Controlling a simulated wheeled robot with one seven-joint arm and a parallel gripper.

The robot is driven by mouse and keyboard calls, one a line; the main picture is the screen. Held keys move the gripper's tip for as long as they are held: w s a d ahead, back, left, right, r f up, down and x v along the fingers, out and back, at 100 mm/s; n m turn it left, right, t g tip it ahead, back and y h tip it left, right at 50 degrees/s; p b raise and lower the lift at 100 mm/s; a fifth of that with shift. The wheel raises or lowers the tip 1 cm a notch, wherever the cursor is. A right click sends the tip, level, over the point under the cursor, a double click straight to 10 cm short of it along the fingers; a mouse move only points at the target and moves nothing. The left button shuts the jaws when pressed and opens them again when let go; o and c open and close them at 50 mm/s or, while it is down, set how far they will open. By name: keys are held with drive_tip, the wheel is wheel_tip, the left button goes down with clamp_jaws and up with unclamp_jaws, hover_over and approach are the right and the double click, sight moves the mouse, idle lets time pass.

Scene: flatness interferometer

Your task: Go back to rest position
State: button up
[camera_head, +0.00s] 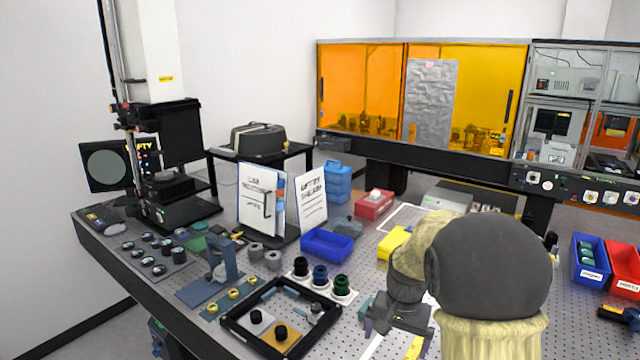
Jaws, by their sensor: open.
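My arm stands in the front right of the head view, its dark rounded joint hiding part of the table behind it. My gripper (398,322) is at the arm's lower left, low over or near the perforated table (595,325). It is open, and I see nothing held in it. Its exact height above the table cannot be told. The flatness interferometer (165,185) with its round screen stands at the table's far left corner.
A black frame tray (235,330) lies left of my gripper, with dark, blue and green knobbed parts (320,277) behind it. A blue bin (327,244), yellow block (394,243) and red box (374,204) stand farther back. Blue (590,263) and red (624,273) bins are at right.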

drive_tip(key=s+a+f+n+t, duration=0.1)
drive_tip(key=s+n, duration=0.4)
drive_tip(key=s, duration=1.1)
drive_tip(key=shift+s+a+t, duration=0.2)
drive_tip(key=shift+a+t, duration=0.2)
drive_tip(key=shift+a, duration=0.05)
idle(0.6)
